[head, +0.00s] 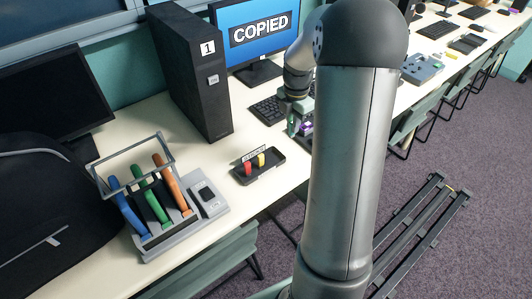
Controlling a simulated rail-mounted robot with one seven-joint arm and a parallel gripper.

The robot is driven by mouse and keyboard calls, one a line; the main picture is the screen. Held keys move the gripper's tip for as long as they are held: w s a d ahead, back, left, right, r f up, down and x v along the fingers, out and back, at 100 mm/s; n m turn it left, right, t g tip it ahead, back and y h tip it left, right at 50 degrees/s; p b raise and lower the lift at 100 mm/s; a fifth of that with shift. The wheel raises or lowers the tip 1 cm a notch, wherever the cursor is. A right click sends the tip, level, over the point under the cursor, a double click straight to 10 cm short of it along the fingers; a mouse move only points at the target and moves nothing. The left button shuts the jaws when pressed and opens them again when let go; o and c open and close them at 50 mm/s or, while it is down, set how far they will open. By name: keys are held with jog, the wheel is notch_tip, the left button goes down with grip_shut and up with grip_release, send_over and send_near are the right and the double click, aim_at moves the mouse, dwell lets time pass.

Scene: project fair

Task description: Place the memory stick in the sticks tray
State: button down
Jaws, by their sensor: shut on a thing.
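The sticks tray (272,171) is a small dark tray on the white desk, with a small label at its back edge. A red stick and a yellow stick stand in it. My gripper (293,130) is to the right of the tray and a little farther back, low over the desk by the keyboard. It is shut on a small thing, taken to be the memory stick. Small green and purple patches show at the fingers; I cannot tell which is the stick. My own arm hides part of this area.
A black computer tower (195,85) marked 1 stands behind the tray. A monitor (255,38) reads COPIED, with a keyboard (267,110) before it. A grey rack (165,238) with blue, green and orange handles stands left. Desk between tray and gripper looks clear.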

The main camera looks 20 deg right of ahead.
jog(key=a+f, duration=0.2)
jog(key=w+a+f, duration=0.1)
jog(key=a+f, duration=0.3)
jog(key=a, duration=0.1)
jog(key=shift+w+f, duration=0.35)
jog(key=shift+a+f, duration=0.2)
jog(key=shift+f, duration=1.55)
jog(key=shift+f, duration=0.15)
jog(key=c, duration=1.5)
grip_release()
jog(key=shift+o, duration=0.2)
notch_tip(320, 180, up, 12)
